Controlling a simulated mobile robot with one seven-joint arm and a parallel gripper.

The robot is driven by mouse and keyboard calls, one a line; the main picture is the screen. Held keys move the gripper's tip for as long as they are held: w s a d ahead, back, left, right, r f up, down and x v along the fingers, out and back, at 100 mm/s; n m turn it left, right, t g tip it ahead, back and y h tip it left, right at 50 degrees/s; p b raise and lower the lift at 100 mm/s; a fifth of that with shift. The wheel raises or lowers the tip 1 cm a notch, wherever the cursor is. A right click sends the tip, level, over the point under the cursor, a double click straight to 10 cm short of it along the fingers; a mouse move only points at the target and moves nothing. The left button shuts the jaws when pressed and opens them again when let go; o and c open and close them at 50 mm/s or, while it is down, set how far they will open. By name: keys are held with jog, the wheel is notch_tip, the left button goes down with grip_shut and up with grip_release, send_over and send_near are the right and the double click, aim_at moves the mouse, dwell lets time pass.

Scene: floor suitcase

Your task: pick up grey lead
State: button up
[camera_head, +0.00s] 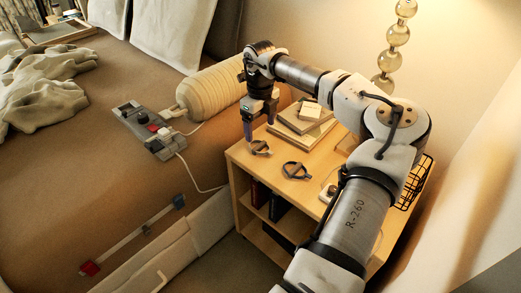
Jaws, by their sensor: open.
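My gripper (261,125) points down over the back left part of a wooden nightstand (236,155). Its fingers are apart. A small dark grey looped item (260,148) lies on the nightstand top just below and in front of the fingers. A second, larger grey looped item (296,171) lies to its right, nearer the front edge. Either could be the grey lead; I cannot tell which. Nothing shows between the fingers, though contact with the nearer loop is not clear.
Stacked books (300,122) with a small pale box lie behind the loops. A strap (140,235) lies at the bed's edge. A wire basket (412,182) stands right.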

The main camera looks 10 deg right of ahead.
aim_at(261, 146)
notch_tip(261, 146, down, 8)
jog(key=shift+w+d+r+b, duration=0.1)
jog(key=shift+d+r+b, duration=0.05)
jog(key=shift+b, duration=0.15)
jog(key=c, duration=1.1)
jog(key=shift+r, duration=0.1)
